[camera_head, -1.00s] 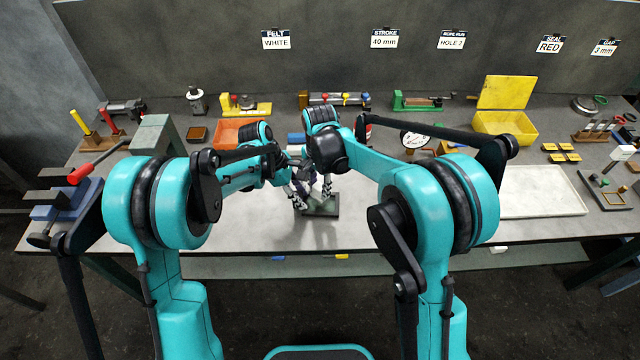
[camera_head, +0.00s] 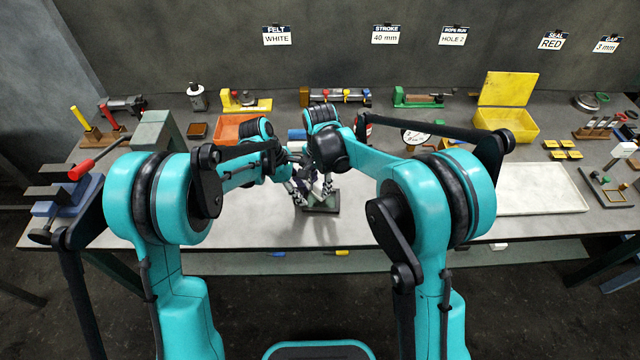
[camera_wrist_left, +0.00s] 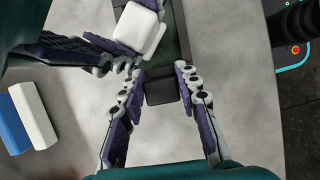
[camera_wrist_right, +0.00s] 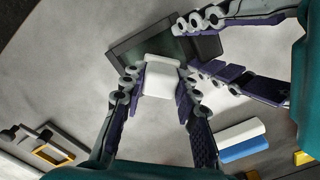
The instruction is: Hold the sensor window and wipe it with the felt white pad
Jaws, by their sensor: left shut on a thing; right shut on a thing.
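The sensor window (camera_head: 322,207) is a dark flat panel at the front middle of the table. It also shows in the right wrist view (camera_wrist_right: 128,53). My left gripper (camera_wrist_left: 160,84) is shut on the dark block (camera_wrist_left: 161,92) at its end, one finger on each side. My right gripper (camera_wrist_right: 160,88) is shut on a white pad (camera_wrist_right: 162,76), seen also in the left wrist view (camera_wrist_left: 140,27). The pad is over the dark panel and overlaps it; I cannot tell whether they touch. In the head view the two grippers are close together and partly hide the panel.
A white block (camera_wrist_right: 240,131) and a blue block (camera_wrist_right: 244,150) lie side by side near the grippers. An orange tray (camera_head: 228,128) and a yellow box (camera_head: 507,123) stand farther back. A pale tray (camera_head: 541,188) lies right.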

